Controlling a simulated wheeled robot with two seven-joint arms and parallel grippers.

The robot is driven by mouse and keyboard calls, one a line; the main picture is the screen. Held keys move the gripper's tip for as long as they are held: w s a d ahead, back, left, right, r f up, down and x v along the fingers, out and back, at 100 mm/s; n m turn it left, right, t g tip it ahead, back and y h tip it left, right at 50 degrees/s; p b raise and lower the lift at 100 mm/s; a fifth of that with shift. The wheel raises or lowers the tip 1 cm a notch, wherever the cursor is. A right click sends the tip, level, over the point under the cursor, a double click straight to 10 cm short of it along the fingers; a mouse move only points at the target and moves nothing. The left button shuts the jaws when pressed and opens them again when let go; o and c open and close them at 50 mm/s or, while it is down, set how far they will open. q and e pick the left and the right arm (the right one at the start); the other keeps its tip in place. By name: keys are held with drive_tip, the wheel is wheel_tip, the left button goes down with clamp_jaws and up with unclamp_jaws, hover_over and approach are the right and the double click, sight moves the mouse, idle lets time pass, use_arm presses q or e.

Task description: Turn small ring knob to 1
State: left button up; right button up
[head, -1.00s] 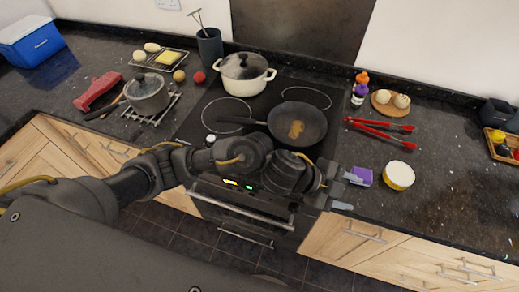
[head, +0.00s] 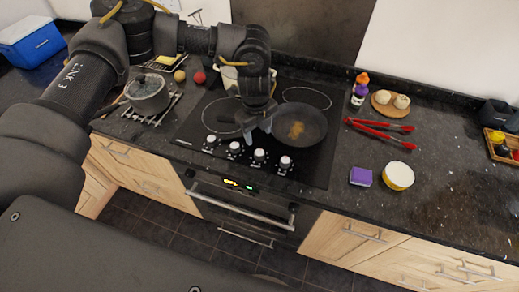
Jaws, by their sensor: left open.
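Several white-topped knobs stand in a row along the front of the black hob (head: 318,172): a far left knob (head: 210,141), a second knob (head: 234,147), a third knob (head: 259,155) and a far right knob (head: 285,162). Which one serves the small ring, and where their pointers stand, is too small to tell. My left gripper (head: 257,131) points down over the hob, behind the middle knobs and apart from them. It is open and looks empty. It hides part of the pan's handle. My right gripper is out of view.
A dark frying pan (head: 306,127) with food stands right of the gripper. A cream pot (head: 229,78) is mostly hidden behind my arm. A lidded grey pot (head: 147,94) stands left. Red tongs (head: 380,128), a purple box (head: 361,176) and a yellow-white tub (head: 398,176) lie right.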

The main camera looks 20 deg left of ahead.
sight(259, 153)
use_arm(q)
wheel_tip(259, 153, down, 8)
drive_tip(key=p, duration=0.3)
drive_tip(key=shift+w+d+f, duration=0.1)
drive_tip(key=shift+w+f, duration=0.05)
drive_tip(key=shift+f, duration=0.75)
